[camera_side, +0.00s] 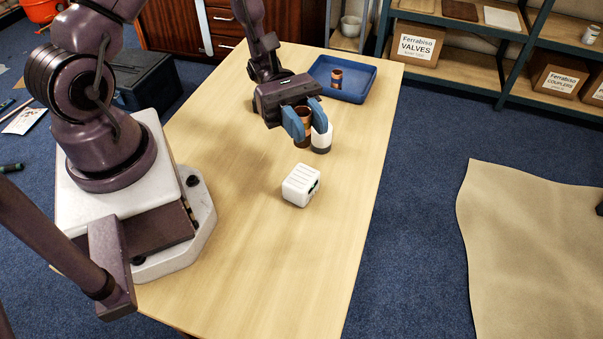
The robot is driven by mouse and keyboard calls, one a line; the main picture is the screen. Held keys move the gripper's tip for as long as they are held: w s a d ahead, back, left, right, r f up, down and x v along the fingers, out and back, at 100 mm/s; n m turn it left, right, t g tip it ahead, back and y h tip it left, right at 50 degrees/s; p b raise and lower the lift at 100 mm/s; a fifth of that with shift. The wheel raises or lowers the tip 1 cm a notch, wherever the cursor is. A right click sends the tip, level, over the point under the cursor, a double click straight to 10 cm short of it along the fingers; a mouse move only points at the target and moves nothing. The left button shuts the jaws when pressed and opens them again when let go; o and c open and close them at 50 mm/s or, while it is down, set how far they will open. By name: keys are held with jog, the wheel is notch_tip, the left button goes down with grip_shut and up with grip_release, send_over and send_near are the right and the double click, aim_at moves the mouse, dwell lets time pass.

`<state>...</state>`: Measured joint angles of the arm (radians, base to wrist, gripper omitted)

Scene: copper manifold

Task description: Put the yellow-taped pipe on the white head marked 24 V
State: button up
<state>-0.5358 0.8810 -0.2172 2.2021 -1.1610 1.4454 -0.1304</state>
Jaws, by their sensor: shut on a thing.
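My gripper (306,122) has its blue fingers shut on a copper pipe (304,116), held upright over the middle of the table. No yellow tape can be made out on it; the fingers cover part of its sides. A white rounded head with a dark lower band (321,139) is right beside the right finger, partly hidden by it. I cannot tell whether they touch. A white ribbed box (301,185) sits nearer on the table, with a small dark and green patch on its right side. No 24 V marking is readable on either. Another copper pipe (336,79) stands in the blue tray (360,88).
The wooden table (255,270) is clear in front of the white box and along its right side. The blue tray takes up the far right corner. Shelves with Ferrabiso boxes (416,44) stand beyond the table, and a brown sheet (530,250) lies at the right.

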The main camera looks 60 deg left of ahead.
notch_tip(320, 180, down, 9)
dwell(0.5)
jog(key=o, duration=0.9)
jog(key=shift+a, duration=0.1)
jog(key=a, duration=0.7)
jog(key=shift+s+a+r+m+t+y, duration=0.1)
jog(key=shift+s+r+m+t+y, duration=1.1)
jog(key=shift+r+m+y, duration=2.6)
jog(key=shift+s+a+r+m+t+y, duration=0.1)
jog(key=shift+s+r+m+t+y, duration=0.55)
jog(key=shift+s+r+m+y, duration=3)
jog(key=shift+w+r+m+t+y, duration=0.8)
jog(key=shift+r+m+y, duration=0.75)
jog(key=shift+r, duration=4.7)
jog(key=shift+s, duration=0.15)
